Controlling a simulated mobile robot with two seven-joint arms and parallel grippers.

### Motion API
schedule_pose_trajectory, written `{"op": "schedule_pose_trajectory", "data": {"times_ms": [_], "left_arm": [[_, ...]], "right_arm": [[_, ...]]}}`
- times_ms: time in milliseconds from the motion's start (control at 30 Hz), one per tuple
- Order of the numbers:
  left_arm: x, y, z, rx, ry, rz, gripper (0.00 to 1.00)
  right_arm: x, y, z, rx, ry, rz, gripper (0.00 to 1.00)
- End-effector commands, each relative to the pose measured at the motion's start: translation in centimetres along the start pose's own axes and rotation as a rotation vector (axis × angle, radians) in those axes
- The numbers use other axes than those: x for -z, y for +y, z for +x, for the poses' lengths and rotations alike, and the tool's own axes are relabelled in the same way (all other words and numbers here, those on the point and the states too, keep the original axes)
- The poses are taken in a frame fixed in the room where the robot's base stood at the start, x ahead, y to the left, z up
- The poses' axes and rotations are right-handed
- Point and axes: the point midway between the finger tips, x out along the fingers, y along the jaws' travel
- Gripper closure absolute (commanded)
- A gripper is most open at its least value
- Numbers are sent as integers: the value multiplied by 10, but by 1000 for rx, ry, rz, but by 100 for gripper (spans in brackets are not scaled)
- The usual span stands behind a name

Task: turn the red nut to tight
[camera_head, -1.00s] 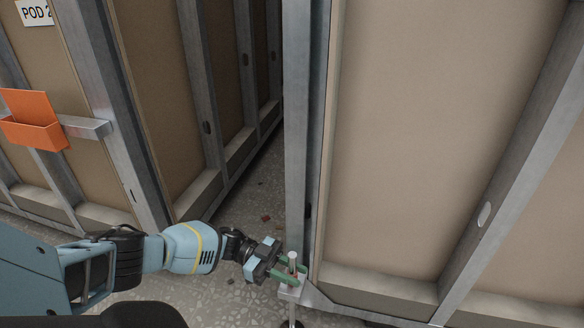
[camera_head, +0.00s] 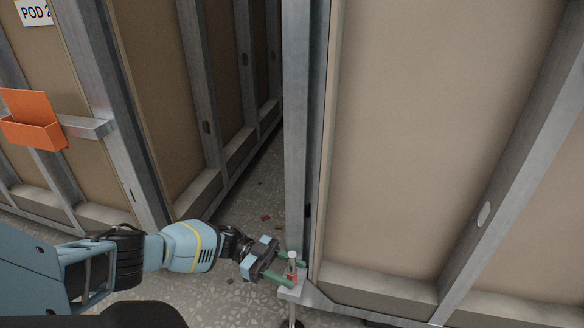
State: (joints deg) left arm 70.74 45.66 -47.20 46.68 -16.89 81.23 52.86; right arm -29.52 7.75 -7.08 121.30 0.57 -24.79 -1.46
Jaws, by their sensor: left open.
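The red nut (camera_head: 291,277) sits low on an upright pale threaded rod or post (camera_head: 292,261), on a small metal bracket (camera_head: 291,293) at the foot of the pod frame. My left gripper (camera_head: 286,268) comes in from the left. Its green fingers are spread apart, one behind the post and one in front of it, so the nut lies between or just beside the fingertips. I cannot tell whether a finger touches it. The front finger partly hides the nut's left side. My right gripper is out of view.
A vertical metal stud (camera_head: 297,130) of the right pod rises just behind the bracket. A brown wall panel (camera_head: 430,140) fills the right. An orange holder (camera_head: 33,133) hangs on the left pod. Speckled floor (camera_head: 225,290) with small debris shows between the pods.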

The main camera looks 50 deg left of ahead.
Motion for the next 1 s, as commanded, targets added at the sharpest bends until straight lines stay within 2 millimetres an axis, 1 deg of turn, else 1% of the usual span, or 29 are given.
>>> {"op": "schedule_pose_trajectory", "data": {"times_ms": [233, 433, 667, 900, 1000], "left_arm": [[0, 0, -41, 3, -3, 0, 54], [0, 0, -60, 0, 0, 1, 54], [0, 0, -68, -1, 1, 1, 54], [0, 0, -67, -1, 1, 0, 54], [-3, 2, -63, 6, 3, 1, 54]], "right_arm": [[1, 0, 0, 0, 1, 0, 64], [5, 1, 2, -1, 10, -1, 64], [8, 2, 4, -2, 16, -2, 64], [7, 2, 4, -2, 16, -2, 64], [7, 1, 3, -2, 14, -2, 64]]}}
